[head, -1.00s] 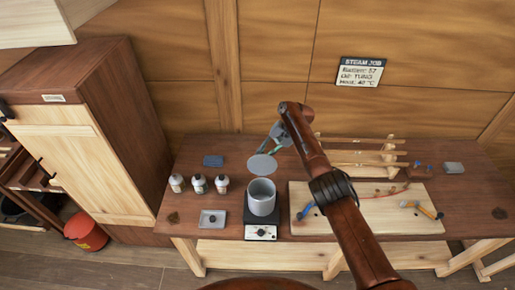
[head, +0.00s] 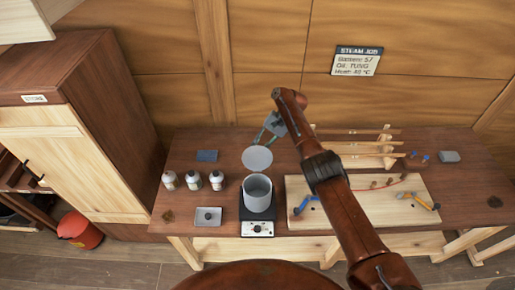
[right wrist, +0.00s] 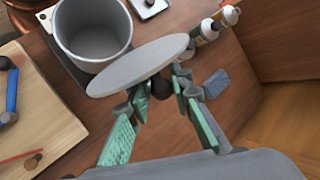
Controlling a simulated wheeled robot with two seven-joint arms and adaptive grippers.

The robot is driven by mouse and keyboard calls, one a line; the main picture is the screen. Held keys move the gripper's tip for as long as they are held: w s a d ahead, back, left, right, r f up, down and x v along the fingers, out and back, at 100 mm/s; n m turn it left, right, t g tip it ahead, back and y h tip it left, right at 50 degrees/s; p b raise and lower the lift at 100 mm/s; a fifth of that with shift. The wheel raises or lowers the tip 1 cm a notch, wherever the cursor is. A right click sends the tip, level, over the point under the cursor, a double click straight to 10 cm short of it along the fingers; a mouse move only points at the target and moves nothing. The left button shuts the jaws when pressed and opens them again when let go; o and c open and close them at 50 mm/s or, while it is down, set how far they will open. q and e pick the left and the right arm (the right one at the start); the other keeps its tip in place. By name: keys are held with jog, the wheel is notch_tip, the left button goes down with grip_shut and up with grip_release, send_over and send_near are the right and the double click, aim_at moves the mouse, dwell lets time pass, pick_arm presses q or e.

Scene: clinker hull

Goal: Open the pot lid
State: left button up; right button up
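The grey pot (head: 257,196) stands open on a small dark stove (head: 257,228) on the bench; its empty-looking inside shows in the right wrist view (right wrist: 92,35). The round grey lid (head: 257,159) is off the pot, held in the air just beyond its rim. In the right wrist view the lid (right wrist: 140,66) appears nearly edge-on, overlapping the pot's near rim in the picture. My right gripper (head: 265,141) is shut on the lid's dark knob (right wrist: 161,88), which sits between the green-padded fingers. My left gripper is not in view.
Several white bottles (head: 193,180), a small grey tray (head: 208,217) and a blue pad (head: 207,156) are left of the pot. A pale board (head: 345,215) with tools lies right, below my right arm. A wooden rack (head: 370,148) stands behind it.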

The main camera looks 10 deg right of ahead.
jog(key=o, duration=0.4)
jog(key=shift+c, duration=0.2)
jog(key=shift+r, duration=0.1)
jog(key=v, duration=0.7)
jog(key=shift+d+r, duration=0.15)
jog(key=shift+d, duration=0.05)
dwell(0.4)
